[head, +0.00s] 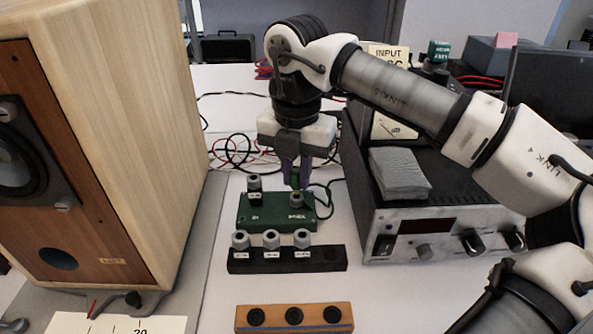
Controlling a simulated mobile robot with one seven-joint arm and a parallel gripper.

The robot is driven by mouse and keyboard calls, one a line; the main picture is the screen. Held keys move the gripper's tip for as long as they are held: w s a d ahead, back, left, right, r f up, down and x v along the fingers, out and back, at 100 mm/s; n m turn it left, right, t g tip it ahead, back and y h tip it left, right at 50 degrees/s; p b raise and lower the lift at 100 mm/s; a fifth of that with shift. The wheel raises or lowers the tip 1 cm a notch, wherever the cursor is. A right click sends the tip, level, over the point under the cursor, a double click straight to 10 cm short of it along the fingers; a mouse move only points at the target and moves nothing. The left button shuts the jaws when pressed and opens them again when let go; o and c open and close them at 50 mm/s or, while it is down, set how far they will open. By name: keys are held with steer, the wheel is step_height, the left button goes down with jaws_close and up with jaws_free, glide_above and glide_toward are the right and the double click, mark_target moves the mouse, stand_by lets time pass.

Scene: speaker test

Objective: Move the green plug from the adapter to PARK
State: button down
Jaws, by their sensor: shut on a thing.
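My gripper (296,182) has its purple fingers pointing down over the right end of the green adapter box (262,223). It is shut on the green plug (295,174), of which only a little shows between the fingers. The plug is at or just above the adapter's right socket; I cannot tell whether it is seated. A green cable (337,187) runs off to the right. A grey-topped plug (254,184) stands upright at the adapter's left end. I cannot read a PARK label anywhere.
In front of the adapter, a black strip (286,266) holds three grey-topped plugs, its right end bare. Nearer is a wooden block (294,327) with three dark round sockets. A large speaker (140,130) stands left, an amplifier (440,232) right. Loose cables lie behind.

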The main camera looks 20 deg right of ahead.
mark_target(297, 170)
steer(key=shift+f+b, duration=0.65)
steer(key=shift+f, duration=0.2)
stand_by(0.3)
steer(key=c, duration=1.3)
jaws_free()
steer(key=shift+r+p, duration=2.6)
steer(key=shift+r, duration=1.2)
